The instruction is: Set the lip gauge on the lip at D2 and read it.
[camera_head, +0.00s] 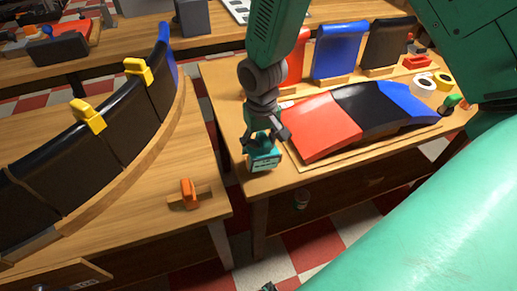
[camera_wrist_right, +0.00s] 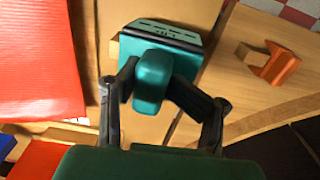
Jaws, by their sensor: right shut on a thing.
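The teal lip gauge (camera_head: 263,160) is at the near left corner of the right bench. In the wrist view its blocky handle (camera_wrist_right: 152,80) is between my right gripper's two dark fingers, with its slotted body (camera_wrist_right: 160,36) beyond. My right gripper (camera_head: 264,138) is shut on it. I cannot tell whether the gauge touches the bench top. The curved duct lip (camera_head: 95,155), of dark segments on a wooden base, stands on the left bench, apart from the gauge. I cannot read a D2 mark on it. My left gripper is not in view.
Two yellow clips (camera_head: 88,115) (camera_head: 138,71) sit on the duct's top edge. An orange piece (camera_head: 188,194) on a wood block stands on the left bench (camera_head: 150,215). Red, black and blue panels (camera_head: 315,127) lie on the right bench. A gap separates the benches.

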